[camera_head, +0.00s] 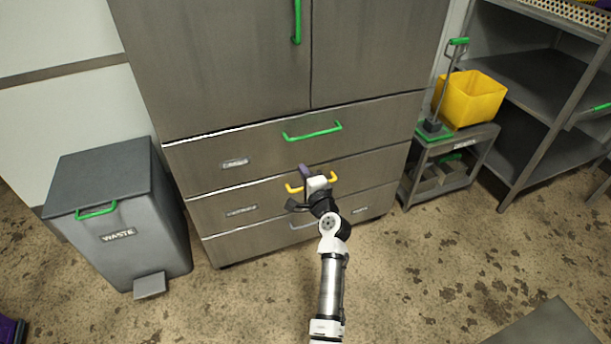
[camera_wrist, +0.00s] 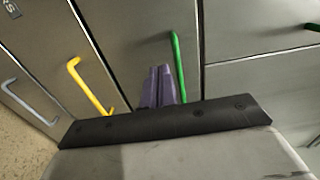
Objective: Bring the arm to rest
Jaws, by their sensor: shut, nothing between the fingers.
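My gripper (camera_head: 304,170) is in front of the steel cabinet's drawers in the head view, near the yellow handle. Its purple fingers (camera_wrist: 162,88) show in the wrist view, together and with nothing between them. My arm (camera_head: 331,260) reaches up from the bottom of the head view, out over the floor. The wrist view shows the gripper close to the drawer fronts, between the yellow handle (camera_wrist: 90,87) and the green handle (camera_wrist: 177,66). I cannot tell whether the fingertips touch the front.
The steel cabinet (camera_head: 215,60) has drawers that look shut. A grey waste bin (camera_head: 120,215) with a pedal stands left. A low cart (camera_head: 450,165) with a yellow bin (camera_head: 470,97) and a shelf rack (camera_head: 540,125) stand right. The speckled floor (camera_head: 430,270) in front is mostly clear.

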